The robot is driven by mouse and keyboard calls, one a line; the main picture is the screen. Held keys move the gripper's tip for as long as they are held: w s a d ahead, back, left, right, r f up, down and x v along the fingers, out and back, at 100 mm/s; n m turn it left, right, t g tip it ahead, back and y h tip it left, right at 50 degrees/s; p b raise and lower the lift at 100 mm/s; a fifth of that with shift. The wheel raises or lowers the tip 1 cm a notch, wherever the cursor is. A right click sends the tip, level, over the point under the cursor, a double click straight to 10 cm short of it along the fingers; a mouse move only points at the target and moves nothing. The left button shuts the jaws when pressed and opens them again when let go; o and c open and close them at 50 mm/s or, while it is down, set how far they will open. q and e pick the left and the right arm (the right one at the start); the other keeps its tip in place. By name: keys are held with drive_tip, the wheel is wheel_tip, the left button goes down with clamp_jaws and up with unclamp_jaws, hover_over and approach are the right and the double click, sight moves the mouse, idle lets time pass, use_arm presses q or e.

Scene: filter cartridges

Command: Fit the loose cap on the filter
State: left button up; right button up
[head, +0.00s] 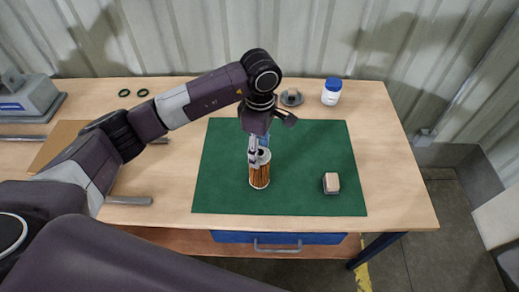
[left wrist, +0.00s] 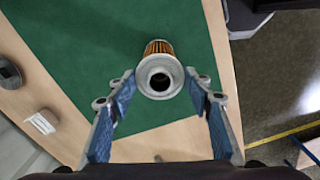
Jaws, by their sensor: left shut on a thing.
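The filter (head: 259,176), with orange pleats, stands upright on the green mat. A pale grey cap (head: 263,155) with a dark round hole is at its top end. In the left wrist view the cap (left wrist: 160,79) lies between the fingertips, with the filter's orange pleats (left wrist: 158,47) just behind it. My left gripper (head: 256,150) comes down from above and is shut on the cap's sides. I cannot tell whether the cap is fully seated on the filter. My right gripper is not in view.
The green mat (head: 310,150) has free room around the filter. A beige-topped block (head: 331,182) is at its right. A grey round item (head: 292,97) and a white jar with blue lid (head: 331,92) stand behind. Two dark rings (head: 133,93) and a grey machine (head: 25,98) are left.

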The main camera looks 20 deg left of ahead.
use_arm(q)
drive_tip(key=shift+f+b, duration=0.65)
drive_tip(key=shift+b, duration=0.05)
idle(0.7)
drive_tip(key=o, duration=1)
drive_tip(key=shift+c, duration=0.2)
wheel_tip(320, 180, up, 12)
